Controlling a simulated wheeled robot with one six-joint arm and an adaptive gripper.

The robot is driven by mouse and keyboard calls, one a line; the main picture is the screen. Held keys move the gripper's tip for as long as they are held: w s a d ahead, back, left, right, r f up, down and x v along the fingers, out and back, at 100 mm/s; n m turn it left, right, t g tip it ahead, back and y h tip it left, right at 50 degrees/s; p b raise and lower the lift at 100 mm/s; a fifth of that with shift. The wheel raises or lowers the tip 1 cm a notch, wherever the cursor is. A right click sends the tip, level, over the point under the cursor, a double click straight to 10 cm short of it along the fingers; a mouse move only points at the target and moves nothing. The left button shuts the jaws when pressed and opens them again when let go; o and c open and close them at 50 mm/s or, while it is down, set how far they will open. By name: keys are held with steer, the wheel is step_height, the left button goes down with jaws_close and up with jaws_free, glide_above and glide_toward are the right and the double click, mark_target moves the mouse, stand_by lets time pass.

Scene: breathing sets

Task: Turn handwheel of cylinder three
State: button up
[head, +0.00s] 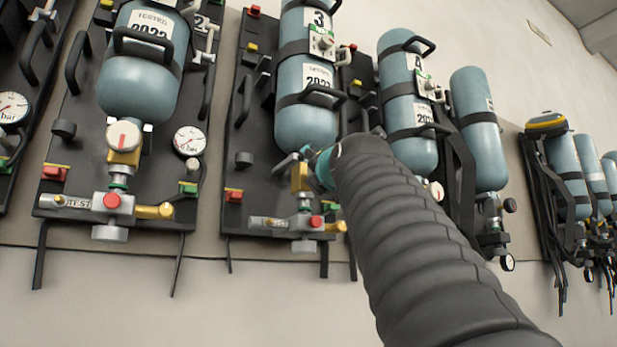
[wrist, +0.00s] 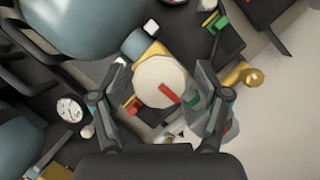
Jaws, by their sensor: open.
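Cylinder three (head: 306,120) is a blue-grey bottle marked "3", mounted on a black backplate in the middle of the head view. My gripper (head: 318,168) is at its lower end, largely hidden behind my arm, which also hides the handwheel there. In the wrist view the handwheel (wrist: 157,78) is a round white knob with a red bar on its face. My open gripper (wrist: 163,84) has one finger on each side of it. I cannot tell whether either finger touches the rim. A yellow valve body shows behind the knob.
A similar set (head: 140,90) with white knob and gauge hangs to the left. Cylinder four (head: 408,100) and further sets hang to the right. Below the knob in the head view is a silver fitting with a red button (head: 316,221). A gauge (wrist: 70,109) shows left in the wrist view.

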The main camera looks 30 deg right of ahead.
steer(key=shift+s, duration=0.1)
steer(key=v, duration=0.7)
steer(key=shift+s, duration=0.15)
stand_by(0.6)
